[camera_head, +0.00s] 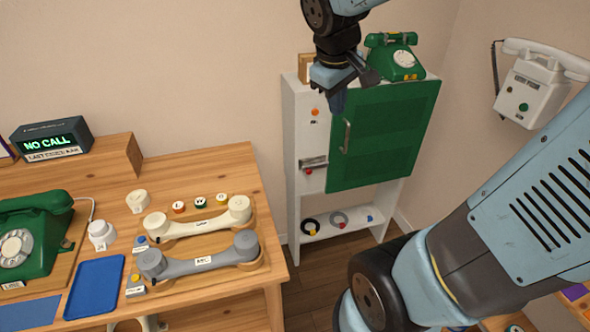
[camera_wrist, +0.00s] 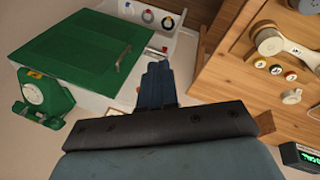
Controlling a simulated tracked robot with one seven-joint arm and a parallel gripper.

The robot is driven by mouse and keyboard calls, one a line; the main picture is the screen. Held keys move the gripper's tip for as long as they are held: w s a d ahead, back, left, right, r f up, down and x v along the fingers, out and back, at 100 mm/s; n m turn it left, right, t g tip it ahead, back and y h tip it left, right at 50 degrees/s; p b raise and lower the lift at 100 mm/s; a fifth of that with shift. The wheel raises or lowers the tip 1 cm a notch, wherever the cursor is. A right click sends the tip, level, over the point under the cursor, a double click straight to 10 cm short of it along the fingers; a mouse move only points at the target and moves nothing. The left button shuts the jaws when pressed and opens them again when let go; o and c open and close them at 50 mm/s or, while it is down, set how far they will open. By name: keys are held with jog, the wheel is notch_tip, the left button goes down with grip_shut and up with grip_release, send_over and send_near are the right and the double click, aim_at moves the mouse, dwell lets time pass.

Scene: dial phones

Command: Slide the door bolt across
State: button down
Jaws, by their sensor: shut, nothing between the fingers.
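The door bolt (camera_head: 313,163) is a small metal bar with a red knob below it, on the white cabinet's front, left of the green door (camera_head: 385,135). The door looks closed and has an upright metal handle (camera_head: 346,136). My gripper (camera_head: 338,103) points down, shut and empty, in front of the cabinet's upper part, above the bolt and apart from it in the picture. In the wrist view the shut fingers (camera_wrist: 158,72) point toward the cabinet, right of the green door (camera_wrist: 85,52). The bolt is hard to make out there, close to the fingertips.
A green dial phone (camera_head: 397,57) stands on top of the white cabinet (camera_head: 295,185). A white phone (camera_head: 535,92) hangs on the right wall. The wooden desk (camera_head: 215,172) at left holds handsets, a blue tray and another green phone. My arm fills the lower right.

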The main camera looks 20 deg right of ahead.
jog(key=w+a+f+n+h, duration=0.2)
jog(key=w+a+f+n, duration=0.1)
jog(key=w+f+n, duration=0.2)
jog(key=w+a+f+n+h, duration=0.1)
jog(key=w+a+f+n, duration=0.3)
jog(key=w+f, duration=0.4)
jog(key=w+a+f+n+g+h, duration=0.1)
jog(key=w+f+n, duration=0.5)
jog(key=f, duration=1)
jog(key=w+a+h, duration=0.1)
jog(key=a, duration=0.1)
jog(key=shift+w+a+n+h, duration=0.3)
jog(key=shift+w+a+n, duration=0.05)
jog(key=shift+n, duration=0.05)
jog(key=shift+d+f, duration=0.1)
jog(key=d+r+x, duration=0.1)
jog(key=d+x, duration=0.1)
jog(key=x, duration=1.1)
jog(key=shift+w+r, duration=0.2)
jog(key=shift+r, duration=0.2)
jog(key=shift+a, duration=0.1)
